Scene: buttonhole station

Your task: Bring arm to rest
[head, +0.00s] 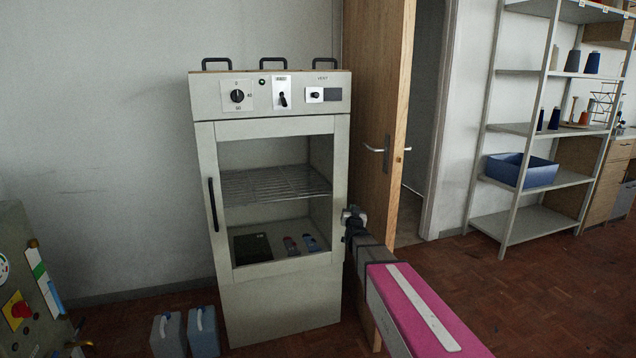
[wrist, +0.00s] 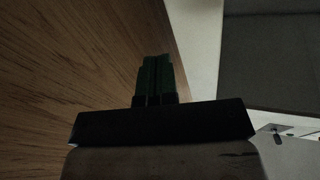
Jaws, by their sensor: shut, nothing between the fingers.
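My gripper (wrist: 157,64) shows in the wrist view as dark green fingers side by side, shut and empty. In the head view my arm reaches in from the lower right, with a pink link. Its far end is beside the right edge of the pale cabinet (head: 265,310), in front of the wooden door (head: 375,90). The fingertips cannot be made out there. In the wrist view brown wood grain (wrist: 60,70) fills the left side, close to the fingers. I cannot tell whether anything touches.
The cabinet has a glazed front, a wire shelf (head: 270,186) and a knob panel on top. Two blue-grey canisters (head: 203,330) stand at its left foot. A machine (head: 25,280) with a red button is at far left. Metal shelving (head: 520,225) stands right; the floor before it is clear.

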